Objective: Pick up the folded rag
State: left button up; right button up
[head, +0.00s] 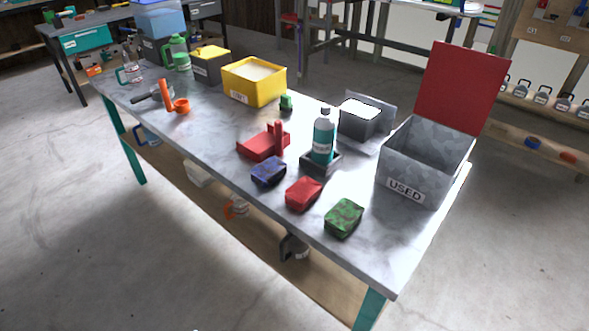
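Three small folded, cloth-like bundles lie in a row near the front edge of the table. One is dark blue and patterned (268,171), one is red (303,194), and one is green and patterned (344,218). The blue one is leftmost and the green one is nearest the right end. They lie apart from each other. I cannot tell which one is the folded rag of the task. Neither of my grippers shows in the head view.
An open grey bin marked USED (405,190) with a red lid (462,88) stands at the right end. A teal bottle (323,138) stands behind the bundles. A red tray-like holder (262,144), grey box (358,121) and yellow bin (240,88) also stand on the table (215,128).

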aim_at(268, 172)
jog(key=j+z, duration=0.7)
jog(key=i+j+z, duration=0.35)
jog(key=i+j, duration=0.05)
jog(key=i, duration=0.05)
